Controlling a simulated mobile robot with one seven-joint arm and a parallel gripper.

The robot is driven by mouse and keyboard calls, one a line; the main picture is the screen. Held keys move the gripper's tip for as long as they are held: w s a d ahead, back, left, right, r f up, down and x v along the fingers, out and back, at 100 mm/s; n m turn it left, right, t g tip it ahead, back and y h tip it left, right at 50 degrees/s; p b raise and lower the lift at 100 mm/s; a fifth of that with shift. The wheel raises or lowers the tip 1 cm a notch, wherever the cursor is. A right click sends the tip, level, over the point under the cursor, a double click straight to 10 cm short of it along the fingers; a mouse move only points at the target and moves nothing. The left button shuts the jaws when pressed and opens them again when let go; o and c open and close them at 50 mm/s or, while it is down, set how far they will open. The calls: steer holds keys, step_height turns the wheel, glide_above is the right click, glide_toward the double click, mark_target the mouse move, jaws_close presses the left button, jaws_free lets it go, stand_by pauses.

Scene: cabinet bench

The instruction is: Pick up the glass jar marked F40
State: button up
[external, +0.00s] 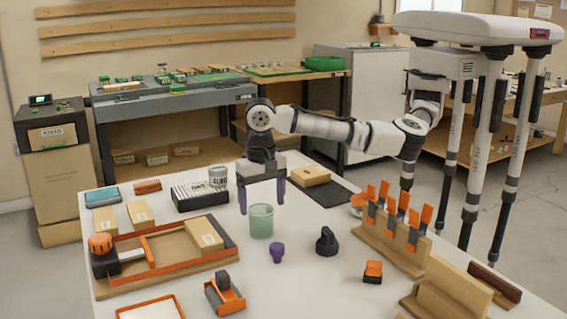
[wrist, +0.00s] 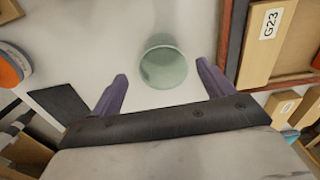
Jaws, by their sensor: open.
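A green-tinted glass jar (external: 261,222) stands upright on the white table; I see no F40 mark on it. In the wrist view the glass jar (wrist: 163,64) lies just beyond my fingertips, between their lines. My gripper (external: 262,203) is open and empty, pointing down, with its purple fingers above and around the jar's rim level; I cannot tell whether they touch it. The open fingers also show in the wrist view (wrist: 161,76). A second small jar (external: 218,176) with an unreadable label sits on a black rack to the left.
A wooden tray (external: 160,283) with an orange edge holds boxes at left; a box marked G23 (wrist: 266,45) lies in it. A purple knob-like piece (external: 277,251) and a black knob (external: 327,242) stand right of the jar. A wooden rack with orange clips (external: 385,243) is farther right.

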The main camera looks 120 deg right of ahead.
mark_target(261, 216)
steer(key=f+p, duration=0.1)
steer(key=f, duration=0.4)
steer(key=shift+w, duration=0.2)
steer(key=shift+d, duration=0.1)
steer(key=shift+c, duration=0.2)
steer(key=c, duration=1)
steer(key=shift+c, duration=0.3)
steer(key=shift+r, duration=0.1)
